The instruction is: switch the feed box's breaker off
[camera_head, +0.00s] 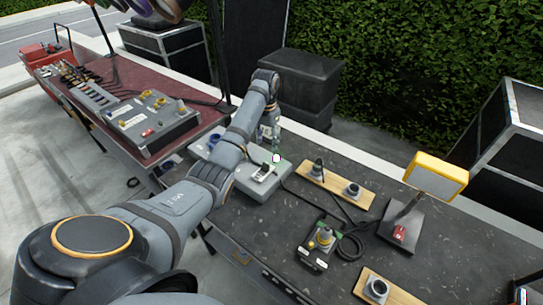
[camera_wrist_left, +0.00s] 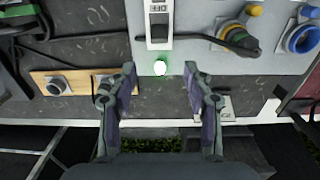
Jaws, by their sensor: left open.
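The feed box (camera_head: 252,187) is a low light-grey box on the dark table, partly hidden by my left arm. Its breaker (camera_head: 263,172) is a small white unit with a dark slot; it also shows at the top of the left wrist view (camera_wrist_left: 158,30), with an OFF marking. I cannot tell the lever's position. A round lamp (camera_head: 276,158) on the box glows white with a green halo, and shows just past my fingertips in the left wrist view (camera_wrist_left: 160,68). My left gripper (camera_wrist_left: 160,84) is open and empty, its fingers either side of the lamp's line. My right gripper is not in view.
Yellow (camera_wrist_left: 240,32) and blue (camera_wrist_left: 302,38) connectors with a black cable sit on the box beside the breaker. A wooden socket board (camera_head: 335,187), a cabled control box (camera_head: 318,244) and a yellow work lamp (camera_head: 437,176) stand to the right.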

